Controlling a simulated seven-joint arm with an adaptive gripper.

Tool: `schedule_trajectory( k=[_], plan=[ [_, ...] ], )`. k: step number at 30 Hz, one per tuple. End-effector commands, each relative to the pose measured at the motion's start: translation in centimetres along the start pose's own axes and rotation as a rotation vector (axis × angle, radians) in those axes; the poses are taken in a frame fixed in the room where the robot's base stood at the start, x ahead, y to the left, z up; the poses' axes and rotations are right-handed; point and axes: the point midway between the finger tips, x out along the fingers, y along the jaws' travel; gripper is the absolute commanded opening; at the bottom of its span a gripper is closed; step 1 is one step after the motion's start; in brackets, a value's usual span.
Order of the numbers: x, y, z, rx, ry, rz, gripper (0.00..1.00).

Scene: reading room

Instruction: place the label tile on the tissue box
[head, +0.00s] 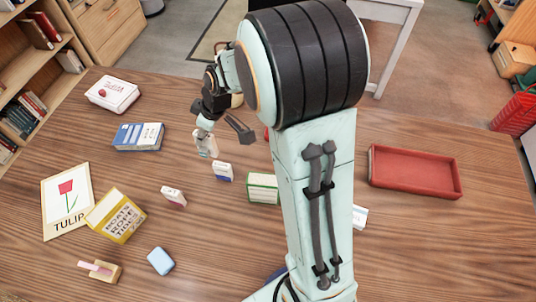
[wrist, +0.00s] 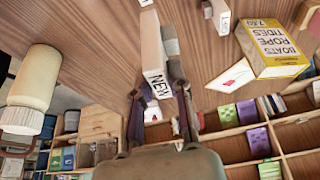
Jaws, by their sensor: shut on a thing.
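My gripper (head: 207,128) is shut on a pale label tile (head: 206,146) and holds it above the table, left of my arm. In the wrist view the tile (wrist: 155,55) is upright between the fingers, with "NEW" printed near its lower end. A white box with red print (head: 112,93) lies at the back left of the table, apart from the tile. It may be the tissue box, but I cannot tell for certain. Two other small tiles, one with a blue mark (head: 222,171) and one with a red mark (head: 173,196), stand on the table.
A blue-and-white book (head: 139,137), a yellow box (head: 116,215) and a tulip card (head: 67,200) lie to the left. A green-and-white box (head: 263,188) is beside my arm. A red tray (head: 414,172) is at right. A cream bottle (wrist: 38,78) shows in the wrist view.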

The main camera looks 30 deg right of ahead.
Motion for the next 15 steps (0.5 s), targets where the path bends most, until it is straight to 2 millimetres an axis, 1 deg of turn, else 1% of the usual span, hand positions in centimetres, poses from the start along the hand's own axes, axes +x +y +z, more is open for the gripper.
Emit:
schedule_trajectory(
  k=[2,5,8,11,12,14,15],
  plan=[
    [-0.1,0.1,0.2,0.001,0.000,0.001,0.00],
    [-0.4,1.1,1.4,0.005,-0.001,0.002,0.00],
    [-1.2,2.8,4.2,0.007,-0.002,0.001,0.00],
    [-2.5,5.0,8.5,0.002,-0.001,-0.001,0.00],
    [-3.1,5.7,10.6,-0.002,0.000,-0.004,0.00],
    [-4.1,6.4,13.8,-0.010,0.001,-0.009,0.00],
    [-4.8,6.8,15.9,-0.016,0.001,-0.011,0.00]
  ],
)
